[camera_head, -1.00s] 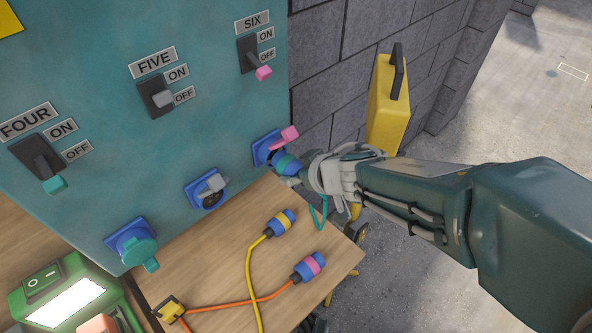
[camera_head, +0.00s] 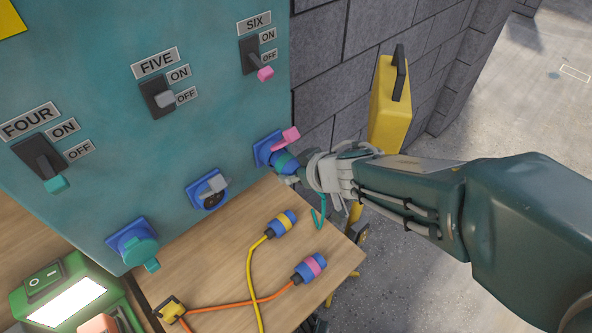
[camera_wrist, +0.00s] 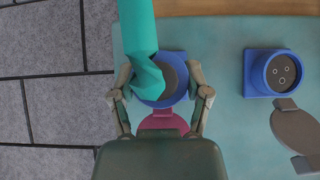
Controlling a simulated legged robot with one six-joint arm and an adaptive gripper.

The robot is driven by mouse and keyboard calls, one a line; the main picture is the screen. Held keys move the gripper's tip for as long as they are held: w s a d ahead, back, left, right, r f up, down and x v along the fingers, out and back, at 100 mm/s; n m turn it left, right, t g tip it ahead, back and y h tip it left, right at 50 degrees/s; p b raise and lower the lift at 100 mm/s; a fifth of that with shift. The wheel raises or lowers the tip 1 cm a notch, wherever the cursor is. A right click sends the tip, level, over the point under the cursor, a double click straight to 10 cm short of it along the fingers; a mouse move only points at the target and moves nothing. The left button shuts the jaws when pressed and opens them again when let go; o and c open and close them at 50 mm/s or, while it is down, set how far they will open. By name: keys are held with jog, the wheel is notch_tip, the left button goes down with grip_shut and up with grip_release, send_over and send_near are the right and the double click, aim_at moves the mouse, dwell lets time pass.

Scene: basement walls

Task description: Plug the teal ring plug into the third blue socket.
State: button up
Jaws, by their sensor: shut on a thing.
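My gripper (camera_head: 297,171) is shut on the blue plug with the teal ring (camera_head: 284,161). The plug's front is right at the rightmost blue socket (camera_head: 262,150), whose pink lid (camera_head: 291,135) is swung open. I cannot tell how deep the plug sits in the socket. A teal cable (camera_head: 318,214) hangs from the plug. In the wrist view, my fingers (camera_wrist: 160,97) stand either side of the plug, the teal cable (camera_wrist: 138,35) covers part of it, and the pink lid (camera_wrist: 163,123) shows below.
The middle socket (camera_head: 209,193) has its grey lid open and is empty. The left socket (camera_head: 132,242) has a teal lid over it. Yellow-ringed (camera_head: 282,223) and pink-ringed (camera_head: 309,268) plugs lie on the wooden table (camera_head: 225,250).

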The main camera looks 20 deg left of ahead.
jog(key=shift+a, duration=0.1)
jog(key=o, duration=1.3)
jog(key=v, duration=1.2)
jog(key=shift+a, duration=0.1)
